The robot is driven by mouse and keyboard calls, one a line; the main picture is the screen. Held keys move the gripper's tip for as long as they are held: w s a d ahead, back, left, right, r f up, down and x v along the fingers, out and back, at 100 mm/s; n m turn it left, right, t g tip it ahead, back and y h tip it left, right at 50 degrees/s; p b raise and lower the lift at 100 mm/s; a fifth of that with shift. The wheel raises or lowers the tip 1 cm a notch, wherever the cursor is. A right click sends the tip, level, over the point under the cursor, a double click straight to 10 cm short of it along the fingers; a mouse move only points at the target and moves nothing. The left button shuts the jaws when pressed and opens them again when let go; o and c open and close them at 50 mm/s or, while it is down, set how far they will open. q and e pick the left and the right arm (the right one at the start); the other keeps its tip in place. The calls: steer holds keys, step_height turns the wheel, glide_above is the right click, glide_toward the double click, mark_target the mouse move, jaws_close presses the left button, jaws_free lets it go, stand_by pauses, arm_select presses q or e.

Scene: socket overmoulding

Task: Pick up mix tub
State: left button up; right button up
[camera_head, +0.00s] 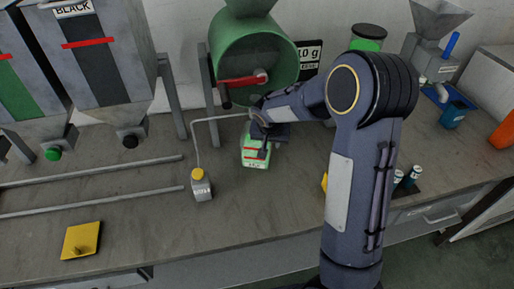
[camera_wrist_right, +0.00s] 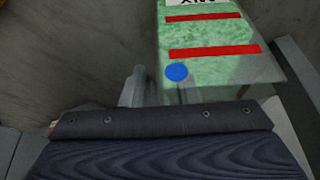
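The mix tub is a green box (camera_head: 256,157) with red stripes and a white label. It stands on the bench below the green drum. In the right wrist view the tub (camera_wrist_right: 215,42) fills the upper right, with a blue dot near its lower left corner. My right gripper (camera_head: 262,142) is over the tub in the head view. In the right wrist view its fingers (camera_wrist_right: 161,88) are apart, one left of the tub's edge and one overlapping the tub by the blue dot. Contact cannot be told. My left gripper is not in view.
A bottle with a yellow cap and long thin tube (camera_head: 201,188) stands left of the tub. The green drum (camera_head: 254,60) is behind it. A yellow plate (camera_head: 81,240) lies at front left. Hoppers (camera_head: 110,60) stand at the left. The bench front between is clear.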

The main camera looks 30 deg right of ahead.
steer(key=shift+w+d+f, duration=0.1)
steer(key=shift+w+f, duration=0.05)
steer(key=shift+f, duration=0.35)
jaws_close()
steer(key=shift+r, duration=0.15)
